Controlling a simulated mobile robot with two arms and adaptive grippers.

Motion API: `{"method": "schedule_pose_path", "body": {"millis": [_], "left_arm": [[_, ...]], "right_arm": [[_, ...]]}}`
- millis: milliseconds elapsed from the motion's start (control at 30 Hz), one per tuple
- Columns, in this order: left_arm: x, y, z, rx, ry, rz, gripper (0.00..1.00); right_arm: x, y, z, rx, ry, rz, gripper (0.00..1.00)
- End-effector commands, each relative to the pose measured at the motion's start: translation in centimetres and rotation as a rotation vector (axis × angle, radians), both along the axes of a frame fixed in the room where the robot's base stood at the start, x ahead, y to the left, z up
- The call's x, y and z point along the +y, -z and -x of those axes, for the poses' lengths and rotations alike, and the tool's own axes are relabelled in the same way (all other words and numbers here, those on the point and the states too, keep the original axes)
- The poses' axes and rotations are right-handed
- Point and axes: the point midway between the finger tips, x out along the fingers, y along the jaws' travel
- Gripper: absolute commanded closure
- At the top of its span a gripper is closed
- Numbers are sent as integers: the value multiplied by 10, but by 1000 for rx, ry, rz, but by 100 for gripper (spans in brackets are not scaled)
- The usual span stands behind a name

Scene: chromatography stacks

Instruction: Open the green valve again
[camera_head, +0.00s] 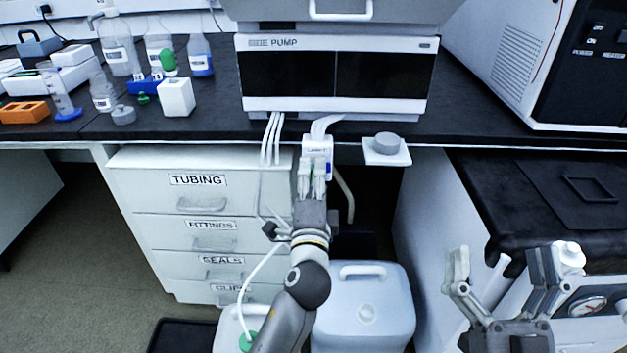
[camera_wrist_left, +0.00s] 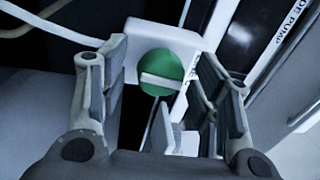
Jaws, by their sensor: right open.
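The green valve knob (camera_wrist_left: 167,68) is round with a white bar across it and sits on a white block (camera_wrist_left: 188,36) in the left wrist view. The bar lies nearly level there, tilted slightly down to the right. My left gripper (camera_wrist_left: 162,75) is open, with one finger on each side of the knob and gaps visible to both. In the head view my left gripper (camera_head: 312,180) is just in front of the white valve block (camera_head: 318,146) below the pump and largely hides the knob. My right gripper (camera_head: 508,285) is open and empty at the lower right.
The pump unit (camera_head: 338,75) stands on the dark bench above the valve. A small shelf with a grey round cap (camera_head: 387,143) juts out right of the valve. White tubes (camera_head: 273,138) hang to its left. Drawers (camera_head: 200,205) and a white jerrycan (camera_head: 365,305) are below.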

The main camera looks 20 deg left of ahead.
Motion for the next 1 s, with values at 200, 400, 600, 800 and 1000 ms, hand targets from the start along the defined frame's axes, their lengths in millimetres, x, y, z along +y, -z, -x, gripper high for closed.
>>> {"method": "schedule_pose_path", "body": {"millis": [200, 400, 600, 800, 1000], "left_arm": [[0, 0, 1, 0, 1, 0, 43], [-6, 4, 18, 2, 2, 0, 43], [-15, 8, 54, 4, 0, 2, 43], [-24, 12, 87, 3, 0, 0, 43], [-30, 15, 108, 2, 1, -1, 43]], "right_arm": [[0, 0, 0, 0, 1, 0, 9], [0, 0, 0, 0, 1, 1, 9], [0, 0, 0, 1, 1, 1, 9], [0, 0, 0, 1, 1, 1, 9], [0, 0, 0, 1, 1, 1, 9]]}}
